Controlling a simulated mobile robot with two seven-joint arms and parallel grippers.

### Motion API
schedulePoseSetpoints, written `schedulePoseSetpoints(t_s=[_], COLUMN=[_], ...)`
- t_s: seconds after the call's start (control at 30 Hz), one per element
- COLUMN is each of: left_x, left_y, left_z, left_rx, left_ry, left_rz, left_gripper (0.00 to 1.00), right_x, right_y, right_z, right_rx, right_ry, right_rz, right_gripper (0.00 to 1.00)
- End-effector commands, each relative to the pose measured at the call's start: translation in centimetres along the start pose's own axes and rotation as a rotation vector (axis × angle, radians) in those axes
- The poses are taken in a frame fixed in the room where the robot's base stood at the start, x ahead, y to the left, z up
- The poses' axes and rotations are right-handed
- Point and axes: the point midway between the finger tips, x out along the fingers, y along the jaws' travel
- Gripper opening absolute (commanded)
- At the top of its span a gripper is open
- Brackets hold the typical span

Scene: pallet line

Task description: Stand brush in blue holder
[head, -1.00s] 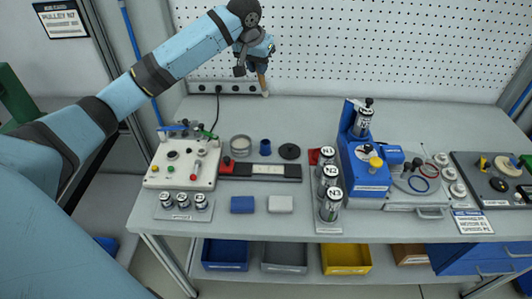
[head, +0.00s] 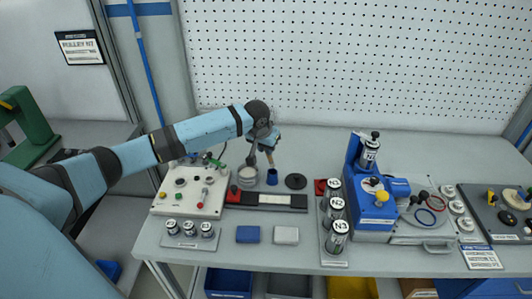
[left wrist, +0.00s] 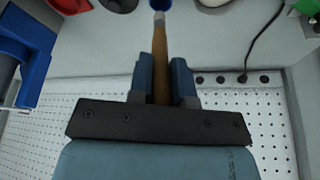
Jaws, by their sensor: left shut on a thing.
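My left gripper (head: 267,142) is shut on the brush (head: 269,157), which has a brown wooden handle and a pale lower end. The brush hangs nearly upright, slightly tilted, with its lower end at the mouth of the small blue holder (head: 271,177). The holder stands upright on the table. In the left wrist view the brush (left wrist: 160,62) sits between the blue fingers (left wrist: 161,82), and its pale end meets the rim of the holder (left wrist: 160,4). I cannot tell whether the end is inside the rim. My right gripper is not in view.
A metal dish (head: 247,177) stands close left of the holder, and a black disc (head: 296,181) lies to its right. A black strip (head: 276,200) lies in front. A control box (head: 190,190) is at left, a blue press (head: 369,205) at right. The table behind is clear.

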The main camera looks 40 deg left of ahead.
Motion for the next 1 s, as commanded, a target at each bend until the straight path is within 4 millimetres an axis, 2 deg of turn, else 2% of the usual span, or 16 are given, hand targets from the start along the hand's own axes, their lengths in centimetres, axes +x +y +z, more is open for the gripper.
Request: schedulePoseSetpoints(t_s=[0.1, 0.2, 0.93, 0.97, 1.0], left_x=[1.8, 2.5, 3.7, 3.7, 3.7], left_y=[0.0, 0.0, 0.0, 0.0, 0.0], left_z=[0.7, 0.9, 1.4, 1.4, 1.4], left_rx=[0.000, 0.000, 0.000, 0.000, 0.000], left_ry=[-0.002, 0.000, 0.000, 0.000, 0.000], left_rz=[-0.001, -0.001, -0.001, -0.001, -0.001], left_gripper=[0.00, 0.00, 0.00, 0.26, 0.35], right_x=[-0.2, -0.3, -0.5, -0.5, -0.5], right_y=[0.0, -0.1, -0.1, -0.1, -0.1], right_z=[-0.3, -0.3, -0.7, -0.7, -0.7], right_rx=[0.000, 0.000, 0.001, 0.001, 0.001], right_ry=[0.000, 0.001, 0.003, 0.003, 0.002], right_rz=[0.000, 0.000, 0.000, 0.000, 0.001], right_gripper=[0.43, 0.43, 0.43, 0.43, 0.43])
